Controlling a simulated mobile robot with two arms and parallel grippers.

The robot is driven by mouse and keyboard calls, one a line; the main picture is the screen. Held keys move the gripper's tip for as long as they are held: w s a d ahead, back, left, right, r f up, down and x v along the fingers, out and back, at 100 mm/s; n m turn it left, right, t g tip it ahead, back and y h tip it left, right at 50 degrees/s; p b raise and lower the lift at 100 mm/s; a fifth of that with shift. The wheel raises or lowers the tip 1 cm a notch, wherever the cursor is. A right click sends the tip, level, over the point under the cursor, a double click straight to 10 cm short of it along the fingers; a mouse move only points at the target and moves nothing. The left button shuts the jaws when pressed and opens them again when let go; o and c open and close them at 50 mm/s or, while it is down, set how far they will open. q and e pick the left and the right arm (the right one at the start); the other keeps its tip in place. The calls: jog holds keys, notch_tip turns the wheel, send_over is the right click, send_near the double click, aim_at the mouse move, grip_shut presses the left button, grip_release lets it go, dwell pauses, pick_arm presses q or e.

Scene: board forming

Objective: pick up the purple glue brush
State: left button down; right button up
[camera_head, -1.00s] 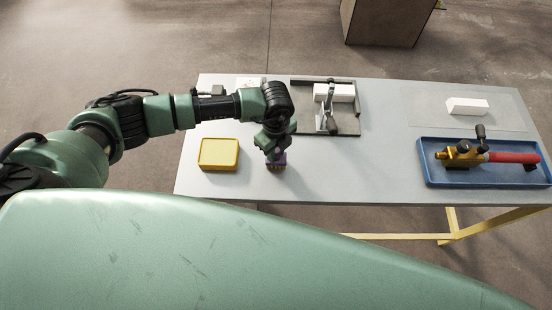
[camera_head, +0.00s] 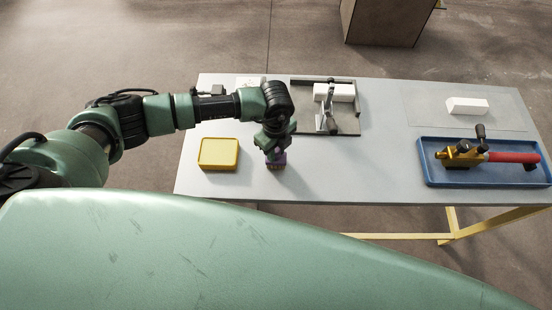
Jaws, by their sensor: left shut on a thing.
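The purple glue brush (camera_head: 277,162) stands upright near the front edge of the grey table, to the right of a yellow tray. Its lower part shows below my left gripper (camera_head: 275,152); its upper part is hidden by the gripper. My left gripper points down from above and is shut on the brush. Whether the brush touches the table I cannot tell. My right gripper is not in view.
The yellow tray (camera_head: 218,141) lies left of the brush. A clamp fixture (camera_head: 352,125) with a white block stands behind. A blue tray (camera_head: 430,180) with a red-handled tool is at the right, a white block (camera_head: 467,106) behind it. The table's middle is clear.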

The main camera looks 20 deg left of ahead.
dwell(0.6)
pick_arm(q)
jog(key=shift+r, duration=0.1)
jog(key=shift+r, duration=0.6)
notch_tip(320, 180, up, 19)
jog(key=b, duration=0.5)
jog(key=shift+f, duration=0.15)
jog(key=c, duration=2)
grip_release()
jog(key=shift+c, duration=0.2)
grip_shut()
